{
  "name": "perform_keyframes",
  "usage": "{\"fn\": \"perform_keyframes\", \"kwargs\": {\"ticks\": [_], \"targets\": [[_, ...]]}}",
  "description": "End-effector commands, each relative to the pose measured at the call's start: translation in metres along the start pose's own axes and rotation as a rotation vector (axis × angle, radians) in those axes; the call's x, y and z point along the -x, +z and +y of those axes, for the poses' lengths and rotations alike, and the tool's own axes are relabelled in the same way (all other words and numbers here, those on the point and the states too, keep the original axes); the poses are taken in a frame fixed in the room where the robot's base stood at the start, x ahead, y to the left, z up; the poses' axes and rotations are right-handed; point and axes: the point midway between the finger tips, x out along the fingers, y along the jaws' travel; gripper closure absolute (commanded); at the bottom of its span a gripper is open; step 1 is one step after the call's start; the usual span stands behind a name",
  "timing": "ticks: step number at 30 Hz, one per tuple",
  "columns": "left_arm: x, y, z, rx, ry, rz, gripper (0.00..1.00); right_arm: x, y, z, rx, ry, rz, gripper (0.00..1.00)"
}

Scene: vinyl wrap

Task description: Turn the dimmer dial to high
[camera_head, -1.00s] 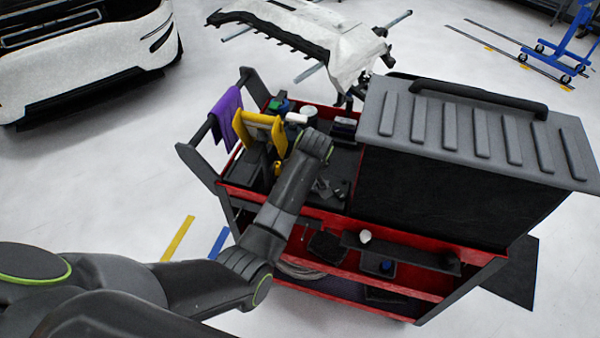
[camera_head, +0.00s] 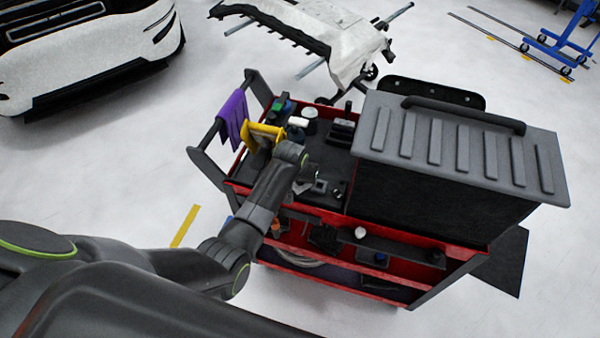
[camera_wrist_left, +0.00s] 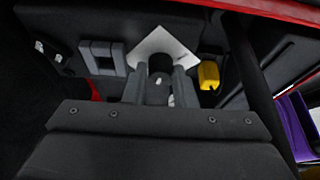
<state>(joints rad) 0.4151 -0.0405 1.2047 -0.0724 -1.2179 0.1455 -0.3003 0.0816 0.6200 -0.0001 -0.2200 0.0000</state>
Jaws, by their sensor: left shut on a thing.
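In the left wrist view my left gripper (camera_wrist_left: 160,82) has its two grey fingers on either side of a dark round dial (camera_wrist_left: 158,91). A small white mark shows near the dial's lower right. A white plate (camera_wrist_left: 163,45) with small dark print lies just beyond the fingers. The print is too small to read, so I cannot tell the dial's setting. In the head view my left arm reaches over the cart's top tray, and its wrist hides the fingers and the dial. My right gripper is in neither view.
The red and grey cart (camera_head: 325,207) has a ribbed grey box (camera_head: 455,150) to the right of my arm. Small bottles (camera_head: 309,114) stand behind.

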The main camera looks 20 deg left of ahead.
Motion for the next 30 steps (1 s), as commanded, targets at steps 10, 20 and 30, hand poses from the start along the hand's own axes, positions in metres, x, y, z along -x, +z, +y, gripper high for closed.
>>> {"fn": "perform_keyframes", "kwargs": {"ticks": [10, 20, 30], "targets": [[0.0004, -0.0011, -0.0008, -0.043, 0.017, 0.003, 0.98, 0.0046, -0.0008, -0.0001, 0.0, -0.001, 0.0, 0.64], [0.0003, -0.0011, -0.0007, -0.043, 0.016, 0.003, 0.69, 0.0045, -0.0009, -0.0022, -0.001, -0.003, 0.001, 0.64], [0.0001, -0.0005, -0.0005, -0.041, 0.017, 0.001, 0.54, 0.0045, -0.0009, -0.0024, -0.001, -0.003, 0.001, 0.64]]}}
